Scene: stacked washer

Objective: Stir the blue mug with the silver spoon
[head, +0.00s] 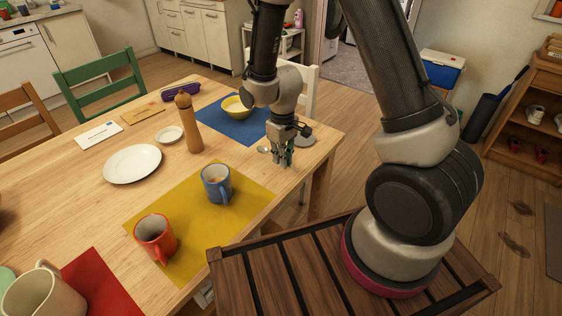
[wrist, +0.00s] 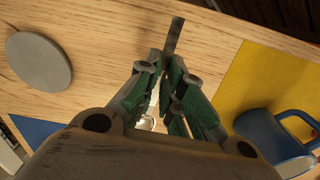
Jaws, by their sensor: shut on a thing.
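The blue mug (head: 216,190) stands upright on the yellow placemat, with something brownish inside. It also shows at the lower right of the wrist view (wrist: 268,135). My gripper (head: 285,163) is low over the table's right side, to the right of and beyond the mug. In the wrist view its green-padded fingers (wrist: 172,75) are closed on the silver spoon (wrist: 174,36). The spoon's handle sticks out past the fingertips, and its bowl shows partly between the fingers; in the head view the bowl is left of the gripper. I cannot tell whether the spoon touches the table.
A red mug (head: 155,240) stands on the yellow placemat (head: 190,225) nearer me. A pepper mill (head: 188,125), white plate (head: 132,164) and yellow bowl (head: 236,107) on a blue placemat (head: 215,117) stand farther off. A grey disc (wrist: 38,62) lies beside my gripper.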

